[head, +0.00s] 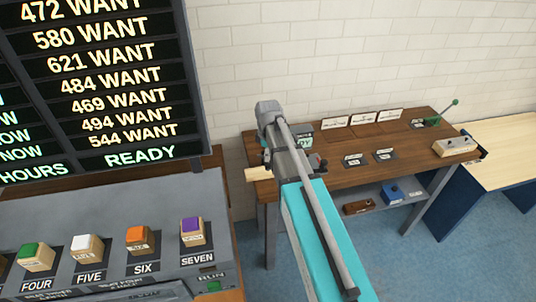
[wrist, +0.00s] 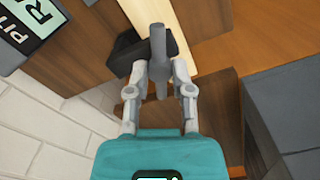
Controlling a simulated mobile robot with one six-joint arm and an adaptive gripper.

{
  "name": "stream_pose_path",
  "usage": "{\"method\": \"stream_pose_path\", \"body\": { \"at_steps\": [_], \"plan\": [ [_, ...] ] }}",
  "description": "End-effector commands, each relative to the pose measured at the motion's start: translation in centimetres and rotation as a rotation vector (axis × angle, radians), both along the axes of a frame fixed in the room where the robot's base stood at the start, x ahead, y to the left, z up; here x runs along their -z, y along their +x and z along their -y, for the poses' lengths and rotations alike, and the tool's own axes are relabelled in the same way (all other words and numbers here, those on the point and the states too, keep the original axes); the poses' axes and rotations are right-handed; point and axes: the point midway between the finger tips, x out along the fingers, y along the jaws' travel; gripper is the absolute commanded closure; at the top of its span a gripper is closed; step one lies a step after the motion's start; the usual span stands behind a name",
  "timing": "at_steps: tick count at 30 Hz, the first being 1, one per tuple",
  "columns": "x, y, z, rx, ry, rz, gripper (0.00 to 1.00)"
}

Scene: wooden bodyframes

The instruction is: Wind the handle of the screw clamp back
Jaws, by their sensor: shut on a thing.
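In the wrist view, my gripper (wrist: 158,72) has its two pale grey fingers closed around a dark grey bar, the handle (wrist: 157,48) of the screw clamp. The black clamp body (wrist: 122,58) sits just behind and left of the handle, against a pale wooden strip (wrist: 178,42). The handle runs roughly up and down in this picture.
A grey console (head: 110,230) with coloured blocks stands in the left foreground, under a display board (head: 105,85).

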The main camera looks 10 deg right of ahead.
Motion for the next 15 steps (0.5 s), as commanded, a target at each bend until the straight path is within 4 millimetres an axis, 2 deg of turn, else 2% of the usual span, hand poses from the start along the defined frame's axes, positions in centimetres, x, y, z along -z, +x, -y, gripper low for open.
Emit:
{"method": "stream_pose_path", "body": {
  "at_steps": [13,14,15],
  "plan": [
    [0.00,0.00,0.00,0.063,0.000,0.000,1.00],
    [0.00,0.00,0.00,0.063,0.000,0.000,0.67],
    [0.00,0.00,0.00,0.063,0.000,0.000,0.59]
  ]
}}
